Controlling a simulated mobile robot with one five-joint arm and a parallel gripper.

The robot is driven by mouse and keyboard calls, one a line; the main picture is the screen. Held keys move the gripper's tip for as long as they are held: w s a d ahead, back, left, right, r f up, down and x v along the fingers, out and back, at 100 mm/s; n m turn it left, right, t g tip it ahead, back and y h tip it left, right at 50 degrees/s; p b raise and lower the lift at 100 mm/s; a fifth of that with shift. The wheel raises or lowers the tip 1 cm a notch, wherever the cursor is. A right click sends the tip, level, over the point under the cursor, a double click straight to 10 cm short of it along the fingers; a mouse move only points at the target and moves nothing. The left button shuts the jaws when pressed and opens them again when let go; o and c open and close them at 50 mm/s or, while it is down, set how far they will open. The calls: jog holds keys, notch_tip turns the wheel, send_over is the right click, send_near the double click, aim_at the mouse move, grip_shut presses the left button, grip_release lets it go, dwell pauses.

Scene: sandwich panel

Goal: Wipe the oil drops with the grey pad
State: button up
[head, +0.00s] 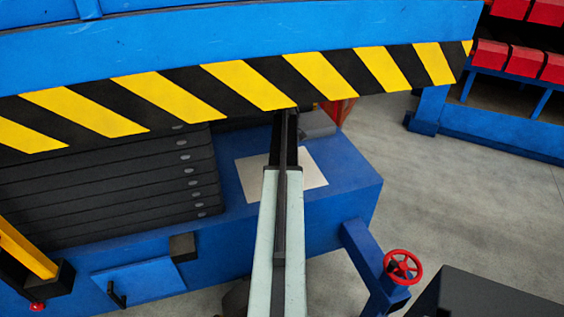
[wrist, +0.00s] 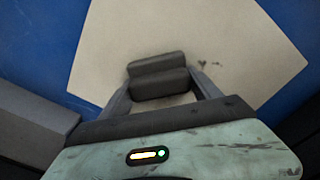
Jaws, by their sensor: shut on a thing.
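In the wrist view, my gripper (wrist: 161,80) is shut on a dark grey pad (wrist: 155,64), with one finger on each side of it. The pad is over a pale square plate (wrist: 245,50); I cannot tell whether it touches it. A few small dark drops (wrist: 204,64) lie on the plate just right of the pad. In the head view, the pale plate (head: 312,176) lies on a blue bench, and my arm crosses in front of it, hiding its middle, the pad and the drops.
A striped black and yellow beam (head: 322,75) hangs above the back of the blue bench (head: 345,175). Black stacked slabs (head: 110,190) stand left. A grey block (head: 318,124) sits behind the plate, and a red handwheel (head: 402,267) is at front right.

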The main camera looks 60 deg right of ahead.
jog(key=shift+s+d, duration=0.15)
jog(key=shift+s+d, duration=1.25)
jog(key=shift+r, duration=0.1)
notch_tip(320, 180, up, 6)
jog(key=p, duration=0.6)
notch_tip(320, 180, up, 3)
jog(key=p, duration=0.3)
